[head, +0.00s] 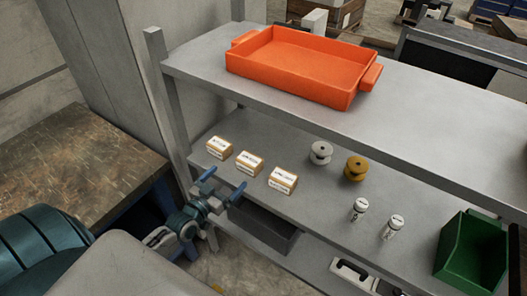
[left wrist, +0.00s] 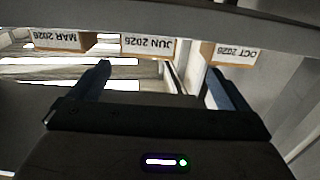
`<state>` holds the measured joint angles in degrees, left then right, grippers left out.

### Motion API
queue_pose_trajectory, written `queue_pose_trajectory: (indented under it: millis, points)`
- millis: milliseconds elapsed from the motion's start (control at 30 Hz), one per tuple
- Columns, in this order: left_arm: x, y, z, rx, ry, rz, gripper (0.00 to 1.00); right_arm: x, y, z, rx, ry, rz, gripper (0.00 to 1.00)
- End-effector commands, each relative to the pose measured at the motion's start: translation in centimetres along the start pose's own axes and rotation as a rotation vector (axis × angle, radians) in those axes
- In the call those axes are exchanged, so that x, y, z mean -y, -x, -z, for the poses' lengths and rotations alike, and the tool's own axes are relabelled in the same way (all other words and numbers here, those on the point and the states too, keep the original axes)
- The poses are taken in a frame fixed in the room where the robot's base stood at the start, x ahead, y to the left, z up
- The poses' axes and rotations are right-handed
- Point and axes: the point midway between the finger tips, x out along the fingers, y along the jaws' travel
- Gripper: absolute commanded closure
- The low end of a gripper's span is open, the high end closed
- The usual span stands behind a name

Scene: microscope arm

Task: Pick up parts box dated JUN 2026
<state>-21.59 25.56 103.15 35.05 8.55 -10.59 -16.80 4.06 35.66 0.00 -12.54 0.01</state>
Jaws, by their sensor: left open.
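Three small tan parts boxes with white labels stand in a row on the middle shelf. The JUN 2026 box (left wrist: 148,46) is the middle one in the left wrist view, where its label reads upside down. It matches the middle box (head: 249,162) in the head view. The MAR 2026 box (left wrist: 60,42) and the OCT 2026 box (left wrist: 230,54) flank it. My left gripper (head: 222,183) is open and empty, just in front of the row, its fingers pointing toward the middle box. In the left wrist view, the JUN box appears between the fingertips (left wrist: 159,69), beyond them. My right gripper is not in view.
The upper shelf (head: 430,120) overhangs the back of the middle shelf and carries an orange tray (head: 300,65). Right of the boxes stand a grey spool (head: 320,152), an ochre spool (head: 355,168) and two small white-capped vials (head: 359,209). A green bin (head: 472,252) is far right.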

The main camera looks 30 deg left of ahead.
Motion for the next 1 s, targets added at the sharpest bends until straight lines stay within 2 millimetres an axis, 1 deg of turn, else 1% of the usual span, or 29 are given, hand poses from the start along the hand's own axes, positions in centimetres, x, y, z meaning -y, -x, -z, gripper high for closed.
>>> queue_pose_trajectory:
  millis: [33,100,200,300,400,500,633,767,900,1000]
  points:
    - [-0.2,-0.8,1.9,-0.033,-0.001,-0.007,0.02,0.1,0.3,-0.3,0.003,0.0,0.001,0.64]
    - [-0.3,-1.3,1.9,-0.035,0.0,-0.008,0.02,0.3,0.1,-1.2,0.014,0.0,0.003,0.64]
    - [-0.3,-2.8,1.6,-0.034,-0.002,-0.007,0.02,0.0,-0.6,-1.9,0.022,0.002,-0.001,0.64]
    - [-0.3,-4.4,1.4,-0.032,-0.002,-0.007,0.02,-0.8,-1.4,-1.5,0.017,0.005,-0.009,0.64]
    - [-0.3,-5.5,1.5,-0.028,-0.004,-0.007,0.02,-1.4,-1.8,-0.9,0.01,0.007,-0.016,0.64]
    - [-0.3,-6.1,1.5,-0.026,-0.005,-0.007,0.02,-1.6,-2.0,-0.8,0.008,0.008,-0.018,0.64]
    - [-0.5,-7.2,1.3,-0.027,-0.003,-0.007,0.02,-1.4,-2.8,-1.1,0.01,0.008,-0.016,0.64]
    - [-0.8,-9.2,1.1,-0.027,-0.002,-0.007,0.02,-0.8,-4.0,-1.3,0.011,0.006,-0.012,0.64]
    - [-0.8,-10.8,1.2,-0.025,-0.003,-0.006,0.02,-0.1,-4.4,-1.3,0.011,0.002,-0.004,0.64]
    - [-0.8,-11.2,1.3,-0.022,-0.005,-0.007,0.02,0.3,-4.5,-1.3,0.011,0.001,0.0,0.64]
